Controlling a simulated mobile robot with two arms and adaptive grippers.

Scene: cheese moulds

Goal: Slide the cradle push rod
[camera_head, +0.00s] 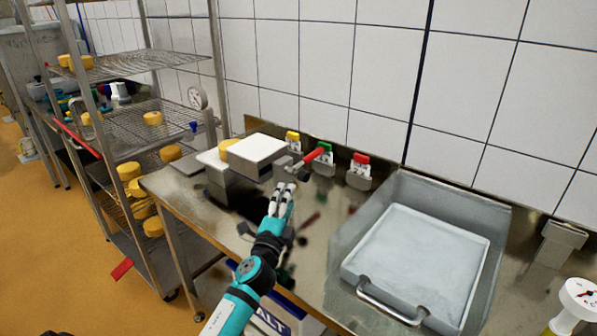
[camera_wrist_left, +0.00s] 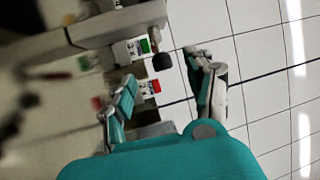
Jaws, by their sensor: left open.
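A rod with a red grip (camera_head: 314,155) sticks out to the right from a small grey block beside the white cradle box (camera_head: 258,148). My left gripper (camera_head: 283,188) is in front of and slightly below the rod, apart from it in the head view. In the left wrist view the gripper (camera_wrist_left: 165,80) is open, its fingers spread wide. A dark round knob (camera_wrist_left: 162,62) shows between the fingers; I cannot tell whether it is the rod's end. My right gripper is not in view.
Yellow, green (camera_head: 325,155) and red (camera_head: 360,168) tagged fittings stand along the tiled wall. A steel sink holds a white tray (camera_head: 416,262) at right. A wire rack (camera_head: 140,120) with yellow cheeses stands at left. The steel counter around my arm is mostly clear.

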